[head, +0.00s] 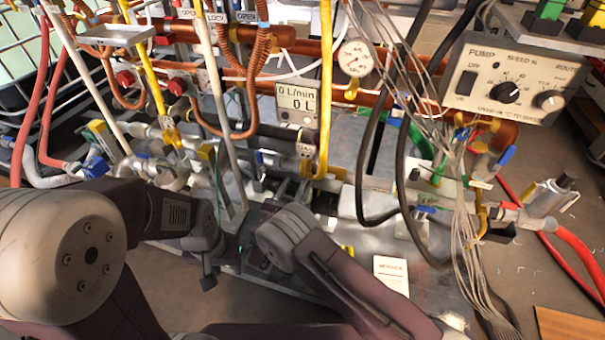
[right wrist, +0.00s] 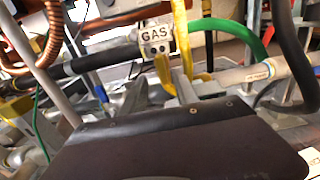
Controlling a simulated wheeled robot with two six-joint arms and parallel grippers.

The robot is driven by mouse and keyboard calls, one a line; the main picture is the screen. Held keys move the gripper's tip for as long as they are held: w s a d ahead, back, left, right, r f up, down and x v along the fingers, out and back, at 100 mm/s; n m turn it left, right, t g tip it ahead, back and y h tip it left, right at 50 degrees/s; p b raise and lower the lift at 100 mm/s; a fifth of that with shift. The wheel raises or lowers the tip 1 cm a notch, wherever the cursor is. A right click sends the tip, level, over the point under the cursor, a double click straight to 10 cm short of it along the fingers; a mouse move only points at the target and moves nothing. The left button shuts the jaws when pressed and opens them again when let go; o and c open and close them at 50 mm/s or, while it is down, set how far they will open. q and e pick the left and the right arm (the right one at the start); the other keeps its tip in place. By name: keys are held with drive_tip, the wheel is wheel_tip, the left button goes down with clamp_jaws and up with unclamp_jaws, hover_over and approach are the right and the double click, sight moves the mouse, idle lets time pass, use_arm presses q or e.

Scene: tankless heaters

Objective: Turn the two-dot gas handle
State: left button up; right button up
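A white GAS tag (right wrist: 157,36) with small dark dots, seemingly two, hangs at the yellow gas pipe in the right wrist view. It also shows small in the head view (head: 305,151). A yellow handle (right wrist: 163,70) is just below the tag. My right gripper (right wrist: 160,88) has its grey fingers apart, close to the handle; the handle's lower end is between or just beyond the fingertips, and I cannot tell if they touch. In the head view my right wrist hides much of that gripper. My left gripper (head: 209,262) is low at left of centre, its fingers unclear.
A flow meter display (head: 297,100) stands above the tag. Black hoses (head: 362,170) and loose grey wires (head: 462,210) hang to the right. A pump control box (head: 508,78) is at upper right. Orange pipes and hoses crowd the back. A white notice card (head: 390,272) lies in front.

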sight(301, 171)
drive_tip(key=b+x, duration=0.2)
drive_tip(key=x, duration=0.2)
drive_tip(key=b+x, duration=0.2)
drive_tip(key=x, duration=0.1)
drive_tip(key=shift+w+d+f, duration=0.15)
drive_tip(key=shift+w+f, duration=0.1)
drive_tip(key=shift+w, duration=0.1)
drive_tip(key=shift+w+d+r, duration=0.1)
drive_tip(key=shift+w+r, duration=0.05)
drive_tip(key=shift+w, duration=0.15)
drive_tip(key=shift+c, duration=0.2)
clamp_jaws()
